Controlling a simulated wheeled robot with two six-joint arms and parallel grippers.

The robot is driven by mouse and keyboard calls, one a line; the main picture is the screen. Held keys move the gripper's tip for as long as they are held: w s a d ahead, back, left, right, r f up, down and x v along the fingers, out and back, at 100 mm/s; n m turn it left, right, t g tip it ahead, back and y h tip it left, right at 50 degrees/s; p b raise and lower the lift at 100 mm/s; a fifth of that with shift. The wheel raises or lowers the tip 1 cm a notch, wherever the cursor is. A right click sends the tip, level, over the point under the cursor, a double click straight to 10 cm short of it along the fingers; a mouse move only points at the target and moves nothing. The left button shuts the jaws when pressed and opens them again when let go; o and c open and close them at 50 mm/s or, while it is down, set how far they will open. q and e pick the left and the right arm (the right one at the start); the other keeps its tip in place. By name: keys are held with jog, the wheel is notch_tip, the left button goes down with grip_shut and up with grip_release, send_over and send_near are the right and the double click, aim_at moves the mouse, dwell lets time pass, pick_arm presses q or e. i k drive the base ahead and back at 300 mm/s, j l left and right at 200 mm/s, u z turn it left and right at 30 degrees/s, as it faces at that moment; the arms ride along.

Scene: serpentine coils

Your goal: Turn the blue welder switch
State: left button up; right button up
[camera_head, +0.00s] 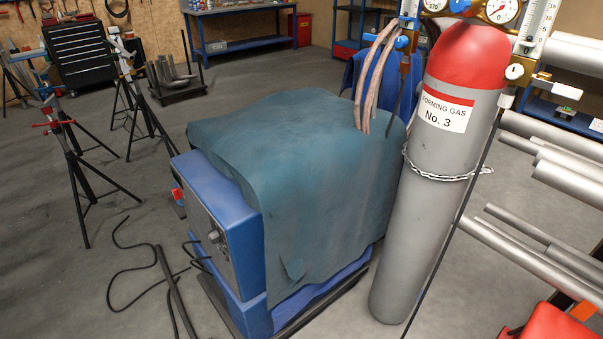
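The blue welder (232,225) stands on the floor in the middle, its front panel (205,222) facing left and seen at a steep angle. A dark round knob (214,236) sits on the panel. A small red part (178,196) shows at the panel's far left edge; I cannot tell whether it is a switch. A teal cover (310,190) drapes over the welder's top and near side. Neither of my grippers is in view.
A grey gas cylinder (425,200) with a red top and chain stands right of the welder. Black cables (140,262) lie on the floor before the panel. Tripod stands (85,165) are at left, metal pipes (550,165) at right. Open floor lies left of the welder.

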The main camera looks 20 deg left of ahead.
aim_at(176, 192)
jog(key=u, duration=1.4)
